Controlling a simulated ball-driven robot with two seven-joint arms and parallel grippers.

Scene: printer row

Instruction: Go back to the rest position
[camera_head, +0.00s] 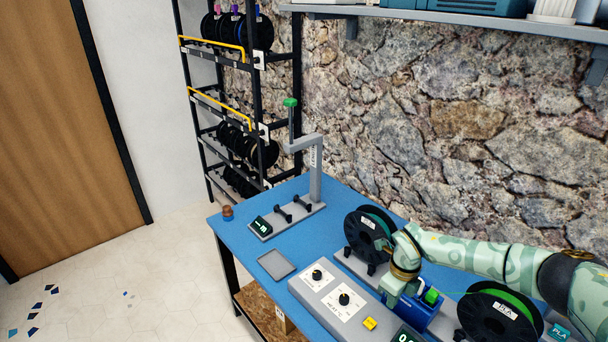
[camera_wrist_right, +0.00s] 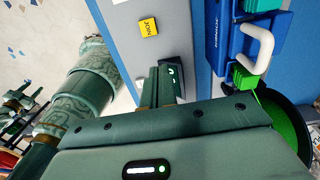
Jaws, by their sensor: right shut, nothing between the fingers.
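My right gripper (camera_head: 391,303) is in front of the black spool in the head view, over the grey control panel (camera_head: 322,300) beside the blue device (camera_head: 421,314). In the right wrist view, my right gripper (camera_wrist_right: 161,84) has its fingers together, with nothing between them. The grey panel with its yellow JOIN button (camera_wrist_right: 148,25) shows beyond the fingertips, and the blue device (camera_wrist_right: 218,45) with a white handle (camera_wrist_right: 258,48) is to their right. My left gripper does not show in the head view.
A spool (camera_head: 366,233) stands behind the gripper, and a green-filament spool (camera_head: 497,316) to its right. A spool rack (camera_head: 262,95) stands behind. The left floor is mostly clear.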

